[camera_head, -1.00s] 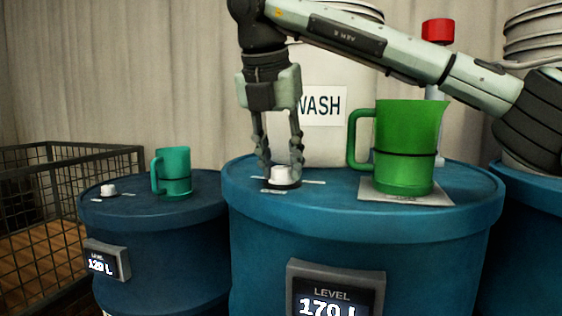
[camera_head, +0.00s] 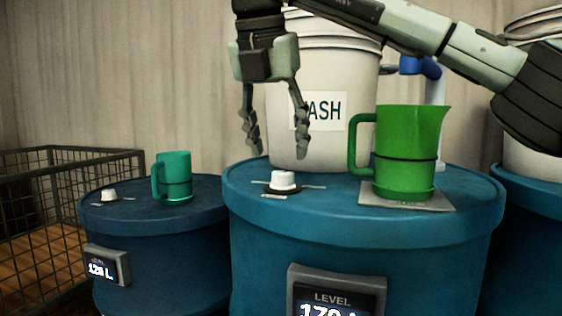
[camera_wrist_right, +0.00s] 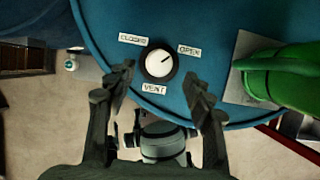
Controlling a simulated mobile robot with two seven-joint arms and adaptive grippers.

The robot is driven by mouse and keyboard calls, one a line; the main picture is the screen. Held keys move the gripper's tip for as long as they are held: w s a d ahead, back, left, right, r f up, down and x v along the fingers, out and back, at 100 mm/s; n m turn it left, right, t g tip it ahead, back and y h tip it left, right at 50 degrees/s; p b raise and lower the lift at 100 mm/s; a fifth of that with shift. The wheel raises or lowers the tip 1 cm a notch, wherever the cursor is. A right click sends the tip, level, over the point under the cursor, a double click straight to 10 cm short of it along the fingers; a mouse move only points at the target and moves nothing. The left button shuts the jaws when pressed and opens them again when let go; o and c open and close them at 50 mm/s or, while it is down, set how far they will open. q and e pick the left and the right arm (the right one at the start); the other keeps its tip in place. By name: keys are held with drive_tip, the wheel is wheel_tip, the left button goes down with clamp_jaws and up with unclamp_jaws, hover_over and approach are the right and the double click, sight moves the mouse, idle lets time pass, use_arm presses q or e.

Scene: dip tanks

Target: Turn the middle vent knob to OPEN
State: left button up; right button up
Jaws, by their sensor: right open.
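The middle vent knob (camera_head: 283,180) is a white cap on a dark base, on top of the middle blue drum (camera_head: 262,225). In the right wrist view the knob (camera_wrist_right: 159,62) has a dark pointer line aimed up and right, toward the OPEN label (camera_wrist_right: 189,50). The CLOSED label (camera_wrist_right: 133,40) is at its upper left and the VENT label (camera_wrist_right: 153,88) below it. My right gripper (camera_head: 277,152) is open and empty, pointing down above the knob and apart from it. My left gripper is not in view.
A green jug (camera_head: 405,150) stands on a grey pad right of the knob. A white WASH bucket (camera_head: 325,155) stands behind. The left drum (camera_head: 150,225) bears another white knob (camera_head: 109,195) and a teal jug (camera_head: 174,178). A wire cage (camera_head: 60,160) is at far left.

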drive_tip(key=d+v, duration=0.1)
drive_tip(key=v, duration=0.6)
drive_tip(key=shift+a, duration=0.55)
drive_tip(key=shift+s, duration=0.1)
